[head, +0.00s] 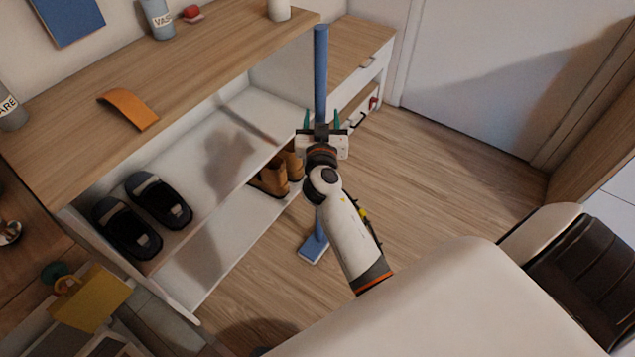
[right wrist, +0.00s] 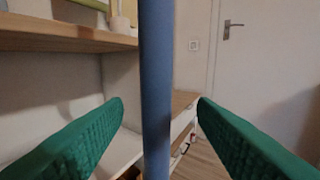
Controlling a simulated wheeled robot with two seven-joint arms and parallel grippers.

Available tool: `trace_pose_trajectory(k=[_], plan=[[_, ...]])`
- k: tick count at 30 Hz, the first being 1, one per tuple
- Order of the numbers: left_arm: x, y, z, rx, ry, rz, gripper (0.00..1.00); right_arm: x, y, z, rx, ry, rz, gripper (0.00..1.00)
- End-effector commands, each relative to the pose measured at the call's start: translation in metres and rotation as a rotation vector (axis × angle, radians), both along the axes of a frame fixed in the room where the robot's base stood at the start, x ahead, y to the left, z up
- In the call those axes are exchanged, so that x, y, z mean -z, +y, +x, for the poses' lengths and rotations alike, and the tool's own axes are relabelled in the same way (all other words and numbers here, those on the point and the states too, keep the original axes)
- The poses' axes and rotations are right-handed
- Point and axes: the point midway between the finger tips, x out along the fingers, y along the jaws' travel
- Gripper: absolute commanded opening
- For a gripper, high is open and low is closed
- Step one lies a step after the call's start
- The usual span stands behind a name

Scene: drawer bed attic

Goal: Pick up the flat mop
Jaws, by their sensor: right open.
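The flat mop (head: 320,70) stands upright on the floor beside the shelf, with a blue handle and a flat blue head (head: 314,249) at the bottom. My right gripper (head: 322,118) is at the upper part of the handle and hides a stretch of it. In the right wrist view the handle (right wrist: 155,90) runs vertically between the two green fingers of the open right gripper (right wrist: 160,108). Both fingers are apart from the handle. My left gripper is not in view.
A shoe shelf (head: 205,75) with a wooden top stands close on the left, holding dark slippers (head: 160,200) and brown boots (head: 278,174). A drawer cabinet (head: 362,45) stands behind the mop. The wooden floor (head: 450,170) on the right is clear up to the white door (head: 480,70).

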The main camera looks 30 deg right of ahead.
Motion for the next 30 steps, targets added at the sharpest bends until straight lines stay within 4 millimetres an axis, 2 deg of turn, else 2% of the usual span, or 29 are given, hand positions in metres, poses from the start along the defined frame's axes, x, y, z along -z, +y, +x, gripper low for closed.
trace_pose_trajectory(k=[8,16,25,26,30], plan=[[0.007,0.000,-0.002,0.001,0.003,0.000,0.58,0.001,-0.012,0.021,-0.002,0.002,-0.001,0.52],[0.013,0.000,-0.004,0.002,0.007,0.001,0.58,0.005,-0.031,0.054,-0.002,0.001,0.001,0.52],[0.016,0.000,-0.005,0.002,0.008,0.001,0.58,0.006,-0.035,0.059,-0.002,0.002,0.001,0.52],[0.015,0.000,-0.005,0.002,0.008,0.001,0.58,0.006,-0.035,0.059,-0.002,0.002,0.001,0.51],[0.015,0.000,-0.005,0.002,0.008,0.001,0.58,0.006,-0.035,0.059,-0.002,0.002,0.001,0.28]])
